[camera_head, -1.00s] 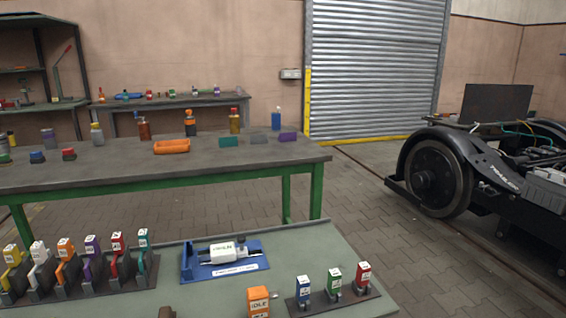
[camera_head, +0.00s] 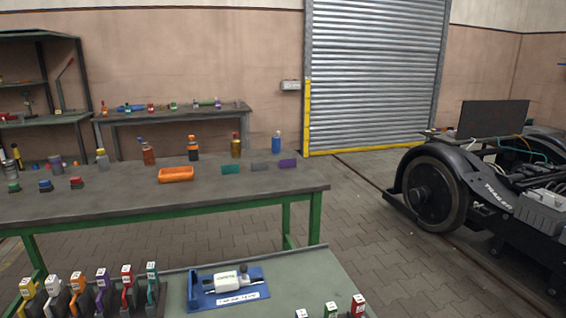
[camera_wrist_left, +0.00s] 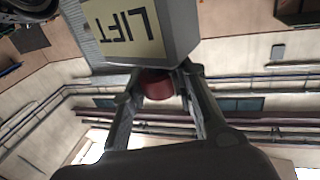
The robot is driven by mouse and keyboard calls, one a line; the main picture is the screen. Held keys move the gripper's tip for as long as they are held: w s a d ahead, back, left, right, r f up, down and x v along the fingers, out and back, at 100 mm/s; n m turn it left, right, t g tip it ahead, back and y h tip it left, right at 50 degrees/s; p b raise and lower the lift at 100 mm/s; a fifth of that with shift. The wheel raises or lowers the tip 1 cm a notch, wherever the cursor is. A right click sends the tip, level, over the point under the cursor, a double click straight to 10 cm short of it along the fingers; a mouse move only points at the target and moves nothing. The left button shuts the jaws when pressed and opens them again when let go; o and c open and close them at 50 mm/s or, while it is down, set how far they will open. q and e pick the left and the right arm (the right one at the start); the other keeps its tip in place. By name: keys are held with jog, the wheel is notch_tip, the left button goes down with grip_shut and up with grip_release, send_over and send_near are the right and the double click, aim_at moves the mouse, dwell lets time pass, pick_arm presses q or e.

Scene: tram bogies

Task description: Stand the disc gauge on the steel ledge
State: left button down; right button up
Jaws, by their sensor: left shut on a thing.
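In the left wrist view, my left gripper (camera_wrist_left: 155,100) is shut on a dark red, rounded thing (camera_wrist_left: 154,84) between its two fingers. A grey block with a cream label reading LIFT (camera_wrist_left: 130,28) sits right against it, at the top of that view. I cannot tell whether the two are one piece. I cannot make out a disc gauge or a steel ledge for certain in either view. Neither gripper shows in the head view, and my right gripper is not in view.
A near green-topped table holds a rack of coloured tagged pieces (camera_head: 104,290), a blue tray (camera_head: 197,297) with a white labelled cylinder (camera_head: 226,281), and small blocks. Behind it stands a green-legged bench (camera_head: 110,205) with an orange bin (camera_head: 176,174). A bogie (camera_head: 430,190) is at right.

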pick_arm(q)
notch_tip(320, 180, up, 4)
jog(key=shift+f+p, duration=0.15)
jog(key=shift+p, duration=0.95)
jog(key=shift+s, duration=0.1)
jog(key=shift+s+f, duration=0.1)
jog(key=shift+s, duration=0.15)
jog(key=s+f, duration=0.2)
jog(key=s, duration=0.5)
jog(key=shift+s+f, duration=0.15)
jog(key=shift+f, duration=0.05)
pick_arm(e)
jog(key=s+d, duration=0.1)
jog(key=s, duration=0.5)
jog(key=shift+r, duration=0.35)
pick_arm(q)
jog(key=shift+f, duration=0.1)
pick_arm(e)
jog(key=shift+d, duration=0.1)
